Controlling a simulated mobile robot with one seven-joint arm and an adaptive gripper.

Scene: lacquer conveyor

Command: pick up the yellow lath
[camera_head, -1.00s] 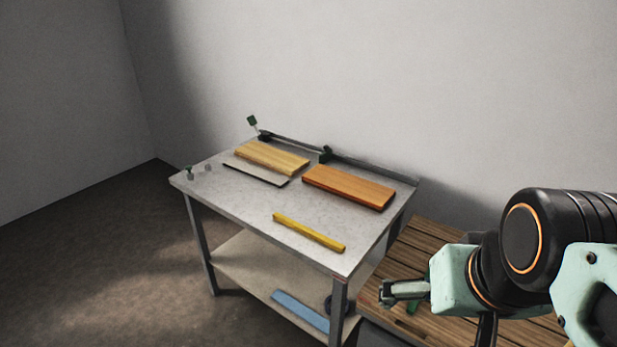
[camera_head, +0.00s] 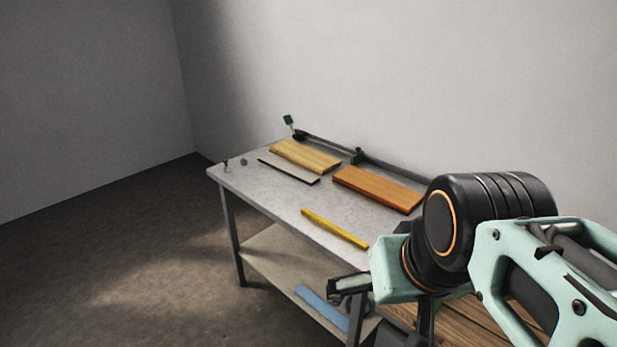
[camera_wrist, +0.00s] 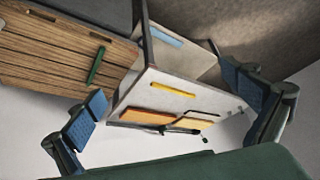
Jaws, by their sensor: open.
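The yellow lath (camera_head: 335,229) is a thin bar lying flat on the grey table top (camera_head: 290,205), near its front edge. It also shows in the wrist view (camera_wrist: 173,90), between my fingers in the picture but well beyond them. My gripper (camera_head: 348,288) is in front of the table's right part in the head view, apart from the lath. In the wrist view my gripper (camera_wrist: 165,108) has its two blue-padded fingers spread wide with nothing between them. My arm hides the table's right end in the head view.
A blue piece (camera_head: 321,307) is on the lower shelf (camera_head: 280,262). A slatted wooden surface (camera_wrist: 55,55) with a green bar (camera_wrist: 96,65) adjoins the table.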

